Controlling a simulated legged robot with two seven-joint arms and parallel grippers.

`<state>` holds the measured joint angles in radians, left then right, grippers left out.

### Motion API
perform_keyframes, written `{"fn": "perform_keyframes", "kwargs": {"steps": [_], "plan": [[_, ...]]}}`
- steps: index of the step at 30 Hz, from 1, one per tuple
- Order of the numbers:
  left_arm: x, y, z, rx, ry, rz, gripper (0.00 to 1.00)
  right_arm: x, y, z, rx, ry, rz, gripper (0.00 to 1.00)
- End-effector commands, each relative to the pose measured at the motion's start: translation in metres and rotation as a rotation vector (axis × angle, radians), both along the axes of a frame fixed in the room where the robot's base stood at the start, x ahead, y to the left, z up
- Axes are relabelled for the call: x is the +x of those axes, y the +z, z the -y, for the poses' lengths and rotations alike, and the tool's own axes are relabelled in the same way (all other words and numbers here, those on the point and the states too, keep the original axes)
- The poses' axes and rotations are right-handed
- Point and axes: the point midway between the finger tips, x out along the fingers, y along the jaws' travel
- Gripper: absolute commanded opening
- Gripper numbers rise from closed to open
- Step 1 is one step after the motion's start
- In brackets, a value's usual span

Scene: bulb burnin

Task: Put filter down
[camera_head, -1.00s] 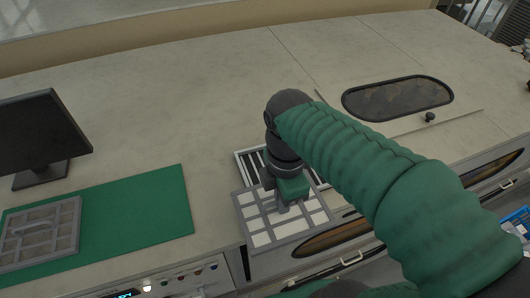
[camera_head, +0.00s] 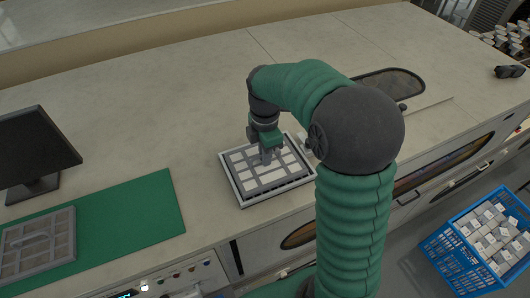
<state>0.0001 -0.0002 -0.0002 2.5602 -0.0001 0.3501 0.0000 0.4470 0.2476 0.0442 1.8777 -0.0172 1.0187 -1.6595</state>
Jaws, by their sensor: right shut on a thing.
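A grey-framed filter with white cells (camera_head: 262,180) lies level at the light metal-framed opening (camera_head: 233,192) in the counter, near its front edge. The frame shows around the filter's edges. My right gripper (camera_head: 267,158) points down over the filter's middle and is shut on it, at a small grip partly hidden by the fingers. A second grey filter (camera_head: 40,243) lies on the green mat (camera_head: 130,215) at the left. My left gripper is not in view.
A dark monitor (camera_head: 35,150) stands at the left. An oval dark-rimmed window (camera_head: 392,84) is in the counter at the right. A blue crate (camera_head: 458,262) of white boxes is low at the right. The back counter is clear.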

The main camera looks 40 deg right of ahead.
Motion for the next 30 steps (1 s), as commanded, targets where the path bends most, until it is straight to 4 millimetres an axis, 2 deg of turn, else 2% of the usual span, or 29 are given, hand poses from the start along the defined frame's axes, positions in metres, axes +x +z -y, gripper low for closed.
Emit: {"fn": "perform_keyframes", "kwargs": {"steps": [3, 9, 10, 15, 25, 28, 30], "plan": [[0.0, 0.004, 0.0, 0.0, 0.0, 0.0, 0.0, 0.001, -0.009, 0.001, 0.0, -0.001, -0.001, 0.0], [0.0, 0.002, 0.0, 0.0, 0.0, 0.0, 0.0, 0.001, -0.01, 0.001, 0.0, -0.001, 0.0, 0.0], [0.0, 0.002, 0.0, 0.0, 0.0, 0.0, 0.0, 0.001, -0.01, 0.001, 0.0, -0.001, 0.0, 0.11], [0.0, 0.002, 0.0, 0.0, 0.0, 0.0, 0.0, 0.0, -0.009, 0.001, -0.001, -0.001, 0.001, 0.3], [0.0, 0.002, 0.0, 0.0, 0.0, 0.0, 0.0, 0.002, -0.005, 0.001, -0.002, 0.0, 0.002, 0.3], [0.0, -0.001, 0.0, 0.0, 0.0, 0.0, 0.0, 0.002, 0.01, 0.001, -0.002, -0.001, 0.004, 0.3], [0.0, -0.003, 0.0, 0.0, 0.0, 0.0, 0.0, 0.002, 0.026, 0.001, -0.003, -0.001, 0.006, 0.3]]}}
